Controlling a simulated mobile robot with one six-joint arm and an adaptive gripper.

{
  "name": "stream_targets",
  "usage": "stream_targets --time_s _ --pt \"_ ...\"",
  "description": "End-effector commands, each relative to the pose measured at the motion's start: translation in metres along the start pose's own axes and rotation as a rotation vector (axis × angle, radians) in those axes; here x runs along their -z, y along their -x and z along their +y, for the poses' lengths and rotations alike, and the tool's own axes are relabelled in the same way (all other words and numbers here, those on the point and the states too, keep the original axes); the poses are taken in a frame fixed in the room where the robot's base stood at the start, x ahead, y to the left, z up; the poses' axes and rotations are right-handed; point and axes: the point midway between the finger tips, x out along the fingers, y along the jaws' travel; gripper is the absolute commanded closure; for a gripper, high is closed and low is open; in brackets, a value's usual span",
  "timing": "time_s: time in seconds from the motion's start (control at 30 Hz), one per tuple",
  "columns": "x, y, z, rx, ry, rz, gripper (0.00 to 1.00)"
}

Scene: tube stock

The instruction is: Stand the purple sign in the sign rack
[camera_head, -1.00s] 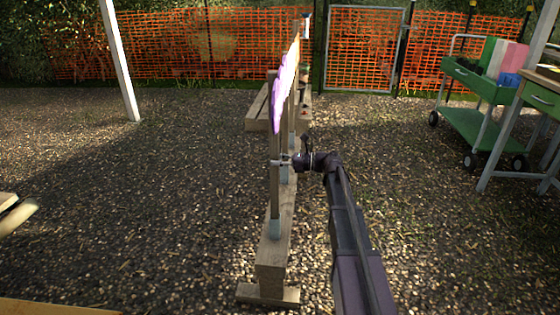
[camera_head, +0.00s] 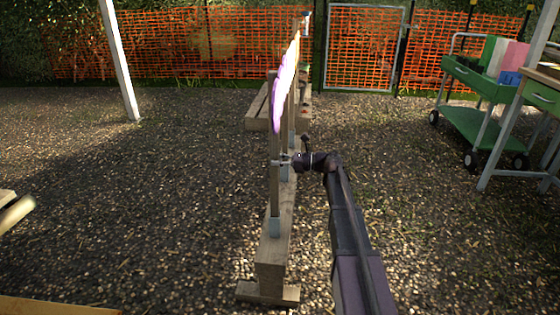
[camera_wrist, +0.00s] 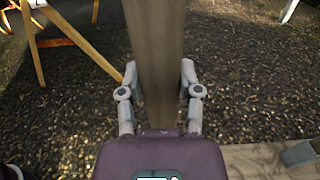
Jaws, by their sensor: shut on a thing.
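The purple sign (camera_head: 278,108) is upright and seen nearly edge-on in the head view, on a tall wooden post (camera_head: 275,190). My gripper (camera_head: 284,162) is shut on this post partway up, and the wrist view shows the post (camera_wrist: 156,50) between the two fingers. The sign rack (camera_head: 271,255) is a wooden beam with grey metal sockets. The post's lower end lines up with the near socket (camera_head: 275,228) and appears to be in it. I cannot tell how deep it sits.
Other signs stand behind the purple one, largely hidden by it. A wooden bench (camera_head: 257,112) is beyond the rack. A green cart (camera_head: 480,120) and a table (camera_head: 541,98) stand at the right. An orange mesh fence (camera_head: 150,45) closes the back. Open gravel lies either side.

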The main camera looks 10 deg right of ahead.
Motion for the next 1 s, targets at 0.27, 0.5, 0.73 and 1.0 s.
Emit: stream_targets --time_s 0.27,0.5,0.73,1.0 --pt "0.0 0.0 0.0 0.0 0.0 -0.001 0.15" --pt "0.0 0.0 0.0 0.0 0.0 0.002 0.15" --pt "0.0 0.004 0.0 0.001 0.0 0.001 0.15" --pt "0.0 0.029 0.001 0.002 0.0 0.0 0.15"
